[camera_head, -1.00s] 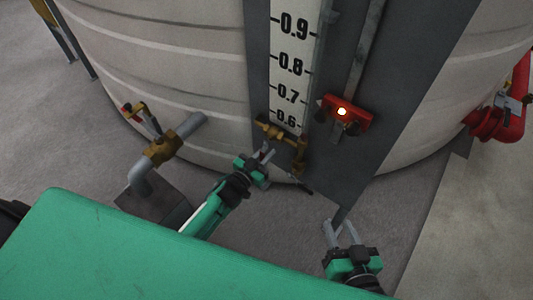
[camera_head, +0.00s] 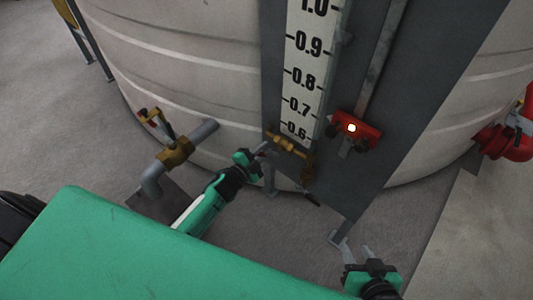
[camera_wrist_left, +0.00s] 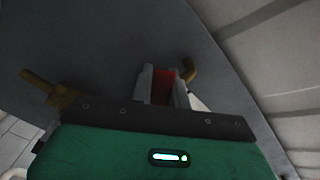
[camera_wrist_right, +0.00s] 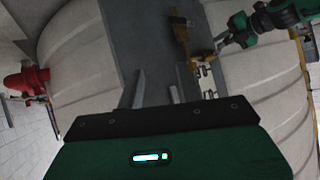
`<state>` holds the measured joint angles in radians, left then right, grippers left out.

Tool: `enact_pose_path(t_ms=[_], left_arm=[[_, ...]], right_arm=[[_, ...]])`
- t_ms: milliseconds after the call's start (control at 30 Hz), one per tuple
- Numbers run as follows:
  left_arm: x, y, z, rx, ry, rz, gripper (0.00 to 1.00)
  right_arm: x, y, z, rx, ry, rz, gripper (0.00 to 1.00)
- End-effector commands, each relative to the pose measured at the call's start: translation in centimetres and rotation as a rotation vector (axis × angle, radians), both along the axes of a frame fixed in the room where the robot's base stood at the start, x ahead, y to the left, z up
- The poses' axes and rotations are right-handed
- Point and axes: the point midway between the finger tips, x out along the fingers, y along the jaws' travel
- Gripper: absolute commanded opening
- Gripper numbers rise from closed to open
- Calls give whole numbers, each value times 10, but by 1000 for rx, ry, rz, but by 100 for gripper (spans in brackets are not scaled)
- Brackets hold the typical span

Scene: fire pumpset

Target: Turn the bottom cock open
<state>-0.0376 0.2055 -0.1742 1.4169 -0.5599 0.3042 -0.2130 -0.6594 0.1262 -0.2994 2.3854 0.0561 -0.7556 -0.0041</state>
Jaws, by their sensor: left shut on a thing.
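The bottom cock (camera_head: 290,143) is a brass fitting at the foot of the level gauge, just below the 0.6 mark. My left gripper (camera_head: 264,149) is at its left side. In the left wrist view, the left gripper (camera_wrist_left: 164,88) is shut on a red handle (camera_wrist_left: 161,86) between its fingers; brass parts (camera_wrist_left: 189,69) show beside it. The far end of the handle is hidden by the fingers. In the right wrist view, the cock (camera_wrist_right: 181,38) and my left gripper show at the top. My right gripper (camera_head: 354,246) is open and empty, below and to the right of the gauge.
A white gauge board (camera_head: 312,75) is on the grey panel of the large tank (camera_head: 180,60). A red lamp box (camera_head: 356,128) is to its right. A brass valve on a grey pipe (camera_head: 175,152) is at the left. A red pipe (camera_head: 505,143) is at the far right.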

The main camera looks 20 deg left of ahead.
Motion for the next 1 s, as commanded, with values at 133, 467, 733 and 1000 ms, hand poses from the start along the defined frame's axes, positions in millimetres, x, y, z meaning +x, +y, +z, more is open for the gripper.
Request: enact_pose_path(t_ms=[133,467,733,1000], left_arm=[[2,5,9,131,-47,0,0],[4,11,26,393,-142,1,0],[4,12,36,532,-192,-1,0],[4,11,40,592,-214,-1,0]], right_arm=[[-1,-6,1,-21,36,-5,36],[-6,-16,1,-57,99,-12,36],[-8,-21,0,-72,125,-16,36],[-9,-23,-1,-80,140,-18,36]])
